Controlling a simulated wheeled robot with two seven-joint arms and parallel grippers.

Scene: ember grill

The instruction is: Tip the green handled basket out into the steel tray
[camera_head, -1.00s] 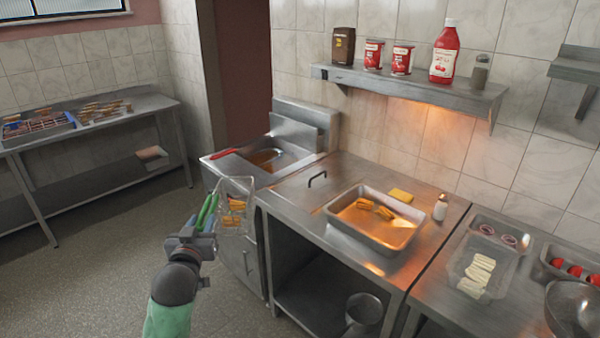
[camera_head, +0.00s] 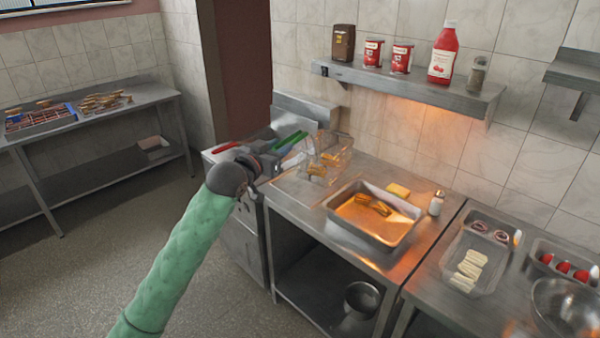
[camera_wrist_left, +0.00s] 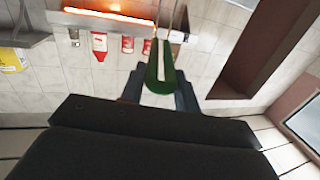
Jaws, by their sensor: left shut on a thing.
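My left gripper (camera_head: 272,158) is shut on the green handle (camera_head: 290,142) of the wire basket (camera_head: 332,157). The basket is held in the air above the left part of the steel counter, to the upper left of the tray. Some golden-brown food pieces (camera_head: 318,168) show in it. In the left wrist view the green handle (camera_wrist_left: 161,75) sits between the fingers; the basket body is mostly out of that picture. The steel tray (camera_head: 372,239) lies on the counter under the orange light with a few golden pieces (camera_head: 372,204) in it. My right gripper is not in view.
The fryer (camera_head: 228,150) with a red handle stands behind and left of the basket. The wall shelf (camera_head: 410,88) with cans and bottles is above. Clear tubs (camera_head: 476,258) are at right.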

